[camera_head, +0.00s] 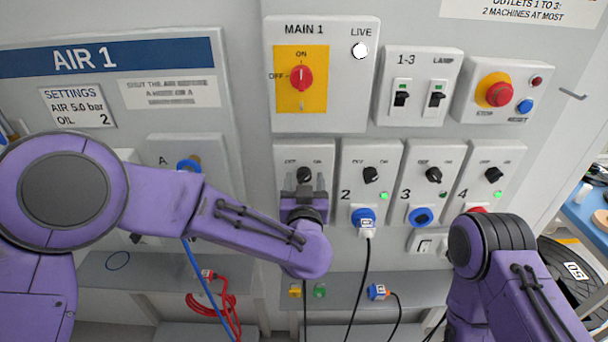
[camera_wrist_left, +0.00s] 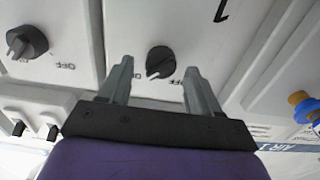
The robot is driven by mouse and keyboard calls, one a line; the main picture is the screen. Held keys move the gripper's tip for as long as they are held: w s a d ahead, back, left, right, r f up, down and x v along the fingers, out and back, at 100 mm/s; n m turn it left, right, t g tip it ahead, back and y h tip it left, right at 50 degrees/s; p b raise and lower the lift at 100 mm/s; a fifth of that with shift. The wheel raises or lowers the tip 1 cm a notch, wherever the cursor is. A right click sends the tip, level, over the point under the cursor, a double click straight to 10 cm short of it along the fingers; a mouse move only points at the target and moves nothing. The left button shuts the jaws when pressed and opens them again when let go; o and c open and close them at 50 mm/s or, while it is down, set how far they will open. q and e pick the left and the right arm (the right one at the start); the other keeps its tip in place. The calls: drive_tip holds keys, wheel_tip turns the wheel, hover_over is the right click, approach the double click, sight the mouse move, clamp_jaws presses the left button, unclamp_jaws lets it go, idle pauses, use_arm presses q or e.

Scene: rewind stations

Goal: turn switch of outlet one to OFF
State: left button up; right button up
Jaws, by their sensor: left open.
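The outlet one box (camera_head: 283,153) is at the left of the outlet row, partly covered by my left gripper. Its switch (camera_head: 305,174) is a round black knob with labels above it at left and right. In the left wrist view this knob (camera_wrist_left: 160,62) has a pale mark pointing toward the label edge; I cannot tell its exact setting. My left gripper (camera_head: 304,183) is open in front of the box. In the wrist view its fingers (camera_wrist_left: 158,78) are on either side of the knob, apparently without touching it. Outlet one's lamp and socket are hidden. My right gripper is out of view.
The MAIN 1 switch (camera_head: 301,78) and a red stop button (camera_head: 499,94) are above. Cables hang below. My right arm is at lower right.

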use_arm(q)
drive_tip(key=shift+w, duration=0.45)
drive_tip(key=c, duration=1)
drive_tip(key=shift+c, duration=0.2)
